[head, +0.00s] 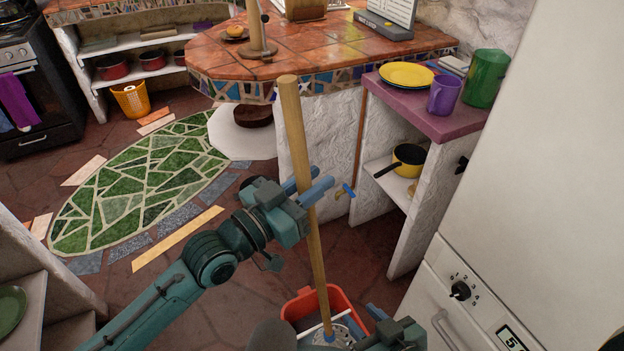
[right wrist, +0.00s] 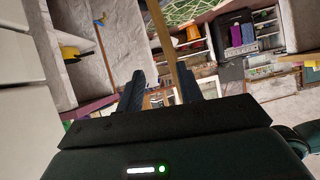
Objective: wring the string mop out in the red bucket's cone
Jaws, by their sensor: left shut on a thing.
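The mop's long wooden handle (head: 292,130) stands slightly tilted, its top leaning left. My left gripper (head: 316,190) is shut around its middle. The handle's lower end runs down to the grey perforated cone (head: 345,332) in the red bucket (head: 300,301) on the floor. The mop's strings are not visible, and the cone is partly hidden. My right gripper (head: 362,322) is low beside the bucket, partly cut off by the frame. In the right wrist view its fingers (right wrist: 160,88) are apart, with the handle (right wrist: 160,35) showing beyond them.
A tiled counter (head: 330,50) stands behind the handle. A purple-topped shelf (head: 425,115) with yellow plates (head: 406,75) and a purple mug (head: 444,95) is at right. A white appliance (head: 540,160) closes off the right side. Open floor (head: 160,290) lies at left, around a green mosaic oval (head: 140,185).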

